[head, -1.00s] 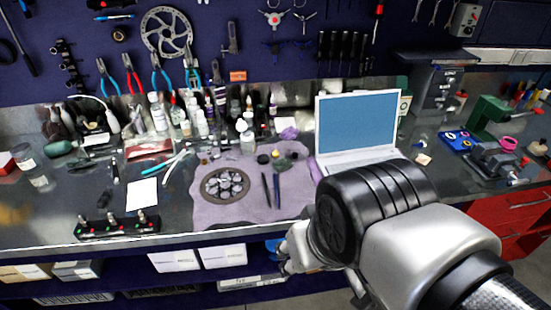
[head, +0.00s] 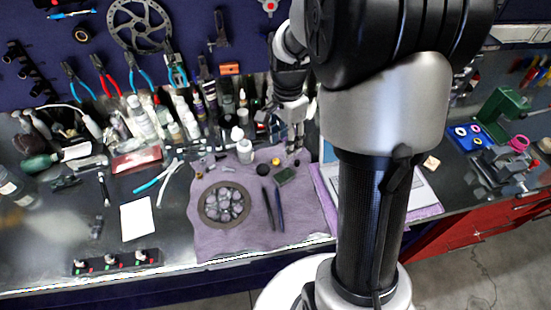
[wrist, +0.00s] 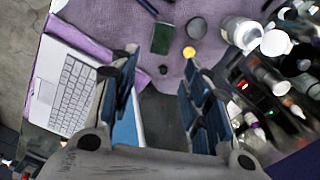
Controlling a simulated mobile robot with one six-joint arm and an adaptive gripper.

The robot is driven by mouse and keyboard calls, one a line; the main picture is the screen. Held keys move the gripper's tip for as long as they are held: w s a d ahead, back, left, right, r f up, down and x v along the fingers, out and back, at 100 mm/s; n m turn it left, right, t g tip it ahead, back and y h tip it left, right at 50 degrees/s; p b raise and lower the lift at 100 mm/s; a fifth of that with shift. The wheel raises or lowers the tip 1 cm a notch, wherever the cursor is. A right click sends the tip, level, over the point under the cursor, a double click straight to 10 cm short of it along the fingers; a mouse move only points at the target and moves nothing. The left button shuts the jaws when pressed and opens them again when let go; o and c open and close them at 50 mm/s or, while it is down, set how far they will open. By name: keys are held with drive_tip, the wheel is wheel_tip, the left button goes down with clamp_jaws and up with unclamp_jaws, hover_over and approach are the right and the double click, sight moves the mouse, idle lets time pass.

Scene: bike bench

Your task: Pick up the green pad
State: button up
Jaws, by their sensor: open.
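The green pad (head: 285,176) is a small dark green rectangle lying flat on the purple cloth (head: 215,245), right of the chainring. In the wrist view the green pad (wrist: 162,38) lies just beyond the fingertips, roughly in line with the gap between them. My gripper (head: 294,148) is above the back part of the cloth, behind the pad in the head view. In the wrist view my gripper (wrist: 158,70) is open, with nothing between its fingers and apart from the pad.
A round black piece (wrist: 196,28) and a yellow cap (wrist: 189,52) lie close to the pad. White bottles (wrist: 240,32) stand to the right in the wrist view. The laptop (wrist: 68,88) is on the left there. Two dark pens (head: 279,209) and a chainring (head: 224,205) lie on the cloth.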

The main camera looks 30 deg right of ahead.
sight(284, 174)
drive_tip(key=f+b, duration=0.1)
drive_tip(key=f, duration=0.4)
drive_tip(key=f+b, duration=0.2)
drive_tip(key=f, duration=0.3)
drive_tip(key=f+b, duration=0.1)
drive_tip(key=f, duration=0.4)
drive_tip(key=shift+w+d+f+b, duration=0.1)
drive_tip(key=shift+w+f+b, duration=0.2)
drive_tip(key=shift+b, duration=0.1)
drive_tip(key=shift+r, duration=0.1)
drive_tip(key=shift+c, duration=0.4)
drive_tip(key=c, duration=0.4)
